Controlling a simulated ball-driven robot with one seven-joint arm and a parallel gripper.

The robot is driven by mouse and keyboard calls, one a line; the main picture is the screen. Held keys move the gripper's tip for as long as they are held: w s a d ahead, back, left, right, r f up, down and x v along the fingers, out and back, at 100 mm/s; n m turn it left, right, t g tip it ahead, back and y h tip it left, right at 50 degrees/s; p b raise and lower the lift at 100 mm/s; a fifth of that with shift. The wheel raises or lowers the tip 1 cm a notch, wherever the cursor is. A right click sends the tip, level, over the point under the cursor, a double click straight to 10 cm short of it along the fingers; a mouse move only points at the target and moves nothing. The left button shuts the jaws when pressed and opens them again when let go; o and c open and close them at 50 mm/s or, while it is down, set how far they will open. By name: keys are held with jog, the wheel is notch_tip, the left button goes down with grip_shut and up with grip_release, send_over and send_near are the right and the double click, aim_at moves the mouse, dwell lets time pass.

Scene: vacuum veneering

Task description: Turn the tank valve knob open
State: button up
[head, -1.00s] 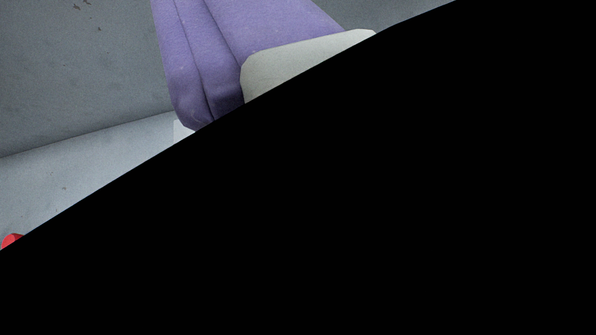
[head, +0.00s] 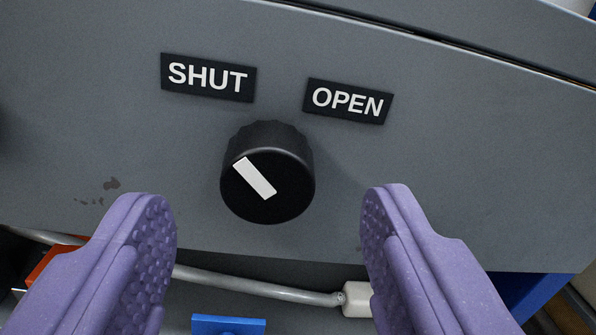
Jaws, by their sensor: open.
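The tank valve knob (head: 268,180) is a round black knob on a grey panel (head: 450,190). Its white pointer (head: 254,177) slants up and left, toward the SHUT label (head: 208,77). The OPEN label (head: 347,101) is up and to the right of the knob. My gripper (head: 270,215) is open, with purple textured fingers at the lower left and lower right. The knob shows between and slightly above the fingertips in the picture. Neither finger appears to touch it.
Below the panel, a grey cable (head: 255,287) runs to a pale connector (head: 356,299) beside the right finger. A blue part (head: 228,325) is at the bottom middle. An orange-red part (head: 55,262) shows behind the left finger. The panel face around the knob is clear.

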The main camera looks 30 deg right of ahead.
aim_at(268, 189)
jog(key=shift+b+x, duration=0.35)
jog(key=shift+x, duration=1.3)
jog(key=c, duration=1)
jog(key=shift+c, duration=0.2)
